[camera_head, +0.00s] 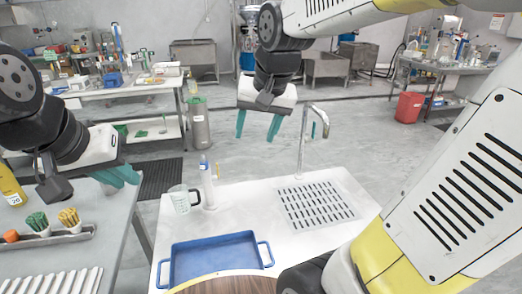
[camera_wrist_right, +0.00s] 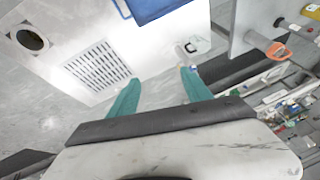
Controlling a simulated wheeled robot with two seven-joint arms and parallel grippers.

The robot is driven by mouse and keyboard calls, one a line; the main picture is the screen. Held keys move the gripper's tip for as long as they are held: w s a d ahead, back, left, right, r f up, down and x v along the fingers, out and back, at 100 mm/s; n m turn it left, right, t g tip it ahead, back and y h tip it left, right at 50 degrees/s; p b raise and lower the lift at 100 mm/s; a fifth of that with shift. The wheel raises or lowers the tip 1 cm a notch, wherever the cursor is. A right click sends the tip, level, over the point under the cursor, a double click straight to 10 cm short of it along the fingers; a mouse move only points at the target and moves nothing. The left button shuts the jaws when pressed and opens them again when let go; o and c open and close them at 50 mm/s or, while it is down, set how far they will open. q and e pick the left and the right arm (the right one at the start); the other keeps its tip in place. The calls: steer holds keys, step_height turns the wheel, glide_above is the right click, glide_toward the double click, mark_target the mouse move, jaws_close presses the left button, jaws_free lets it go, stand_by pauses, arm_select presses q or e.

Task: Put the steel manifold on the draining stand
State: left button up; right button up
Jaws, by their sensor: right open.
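I cannot make out a steel manifold for certain in either view. A slotted draining panel (camera_head: 316,204) is set in the right part of the white counter, and it also shows in the right wrist view (camera_wrist_right: 98,67). No separate raised stand is clear. My right gripper (camera_head: 257,128) is open and empty, pointing down beyond the counter's far side. Its two teal fingers are spread apart in the right wrist view (camera_wrist_right: 160,78). My left gripper (camera_head: 120,176) is over the grey table at the left; its teal fingers overlap, so its opening is unclear.
A tall chrome tap (camera_head: 303,140) rises behind the draining panel. A blue tray (camera_head: 212,257), a measuring cup (camera_head: 182,199) and a clear bottle (camera_head: 207,183) stand on the counter. The left table holds a yellow bottle (camera_head: 10,187) and brushes (camera_head: 69,218).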

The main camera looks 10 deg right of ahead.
steer(key=s+d+f+n+t, duration=0.1)
steer(key=s+n, duration=0.1)
steer(key=s, duration=0.8)
steer(key=shift+d+f+n+y, duration=0.15)
steer(key=shift+n+y, duration=0.15)
steer(key=shift+y, duration=0.1)
stand_by(0.4)
